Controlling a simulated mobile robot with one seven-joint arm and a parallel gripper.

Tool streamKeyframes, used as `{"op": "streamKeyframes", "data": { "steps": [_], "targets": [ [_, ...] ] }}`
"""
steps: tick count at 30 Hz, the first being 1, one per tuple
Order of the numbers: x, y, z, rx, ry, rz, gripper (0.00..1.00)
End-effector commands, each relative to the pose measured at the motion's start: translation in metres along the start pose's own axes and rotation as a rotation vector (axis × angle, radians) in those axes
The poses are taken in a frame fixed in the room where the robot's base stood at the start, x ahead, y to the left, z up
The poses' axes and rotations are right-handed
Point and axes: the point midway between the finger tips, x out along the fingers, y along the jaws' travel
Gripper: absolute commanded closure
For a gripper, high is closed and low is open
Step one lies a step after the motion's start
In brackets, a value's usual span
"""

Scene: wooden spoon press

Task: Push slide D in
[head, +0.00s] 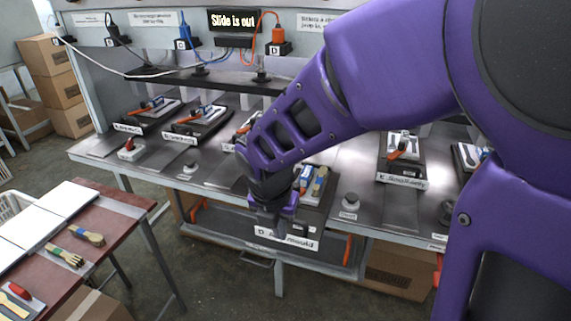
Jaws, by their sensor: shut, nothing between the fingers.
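Slide D (325,205) is a dark plate at the front edge of the metal bench, carrying coloured-handled pieces (318,183). Its white front label (302,243) begins with "D"; the rest is partly covered. The slide sticks out over the bench front. My gripper (278,226) is shut and empty, pointing down at the slide's front left part, just above or in front of the label. I cannot tell whether it touches. My purple arm hides part of the slide and the bench behind it.
A lit sign (234,21) reads "Slide is out". Other slides stand along the bench, such as the labelled one (404,178) at right. Grey knobs (349,203) line the bench front. A red table (112,228) with brushes stands at left; open floor lies between.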

Motion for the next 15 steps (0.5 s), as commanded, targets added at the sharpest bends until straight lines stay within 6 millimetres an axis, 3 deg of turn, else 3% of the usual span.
{"op": "streamKeyframes", "data": {
  "steps": [15],
  "targets": [
    [0.070,0.000,-0.001,0.002,-0.001,0.000,1.00]
  ]
}}
